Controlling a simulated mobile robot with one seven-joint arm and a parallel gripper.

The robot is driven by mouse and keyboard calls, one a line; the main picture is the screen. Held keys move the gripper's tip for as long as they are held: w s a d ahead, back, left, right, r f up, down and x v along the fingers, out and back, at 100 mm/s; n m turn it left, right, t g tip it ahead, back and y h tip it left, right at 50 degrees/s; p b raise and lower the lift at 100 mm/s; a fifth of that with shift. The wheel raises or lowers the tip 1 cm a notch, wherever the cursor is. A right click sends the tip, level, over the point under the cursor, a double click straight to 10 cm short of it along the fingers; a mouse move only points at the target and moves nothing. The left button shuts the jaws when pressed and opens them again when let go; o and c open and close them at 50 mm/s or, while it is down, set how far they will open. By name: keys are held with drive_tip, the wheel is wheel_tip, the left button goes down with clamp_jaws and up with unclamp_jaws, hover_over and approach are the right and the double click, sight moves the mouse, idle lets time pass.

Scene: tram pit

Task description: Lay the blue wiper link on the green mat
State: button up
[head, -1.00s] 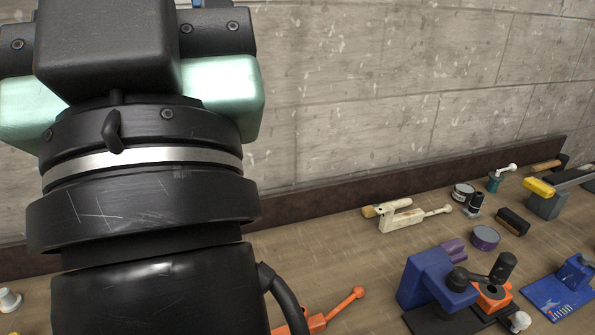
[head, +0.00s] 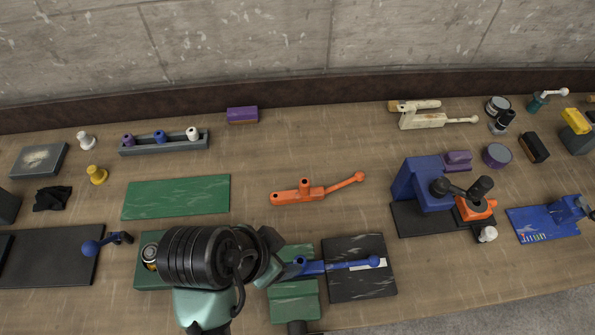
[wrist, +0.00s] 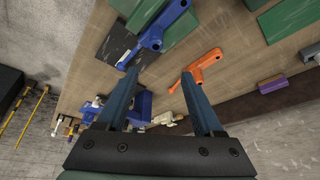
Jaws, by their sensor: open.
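The blue wiper link (head: 340,265) is a blue bar with a rounded end. In the head view it lies across a green block (head: 295,298) and a black plate (head: 360,285); my arm covers its left end. The green mat (head: 175,197) is a flat, bare rectangle left of centre, behind my arm. In the wrist view my gripper (wrist: 161,78) is open, with nothing between its fingers. The blue link (wrist: 148,40) shows past the fingertips, its rounded end near the left finger. The green mat (wrist: 290,16) is at the upper right there.
An orange link (head: 318,190) lies right of the mat. A grey rack (head: 165,143) with several knobs stands behind the mat, and a purple-topped block (head: 242,115) to its right. A blue fixture (head: 425,185) stands on the right. Bare bench lies between mat and orange link.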

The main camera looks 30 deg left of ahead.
sight(299, 261)
drive_tip(key=x, duration=0.2)
drive_tip(key=s+x, duration=0.1)
drive_tip(key=x, duration=0.4)
drive_tip(key=shift+d+f, duration=0.15)
drive_tip(key=shift+f, duration=0.3)
drive_tip(key=shift+p+x, duration=0.9)
drive_tip(key=shift+x, duration=1.9)
drive_tip(key=shift+s, duration=0.15)
clamp_jaws()
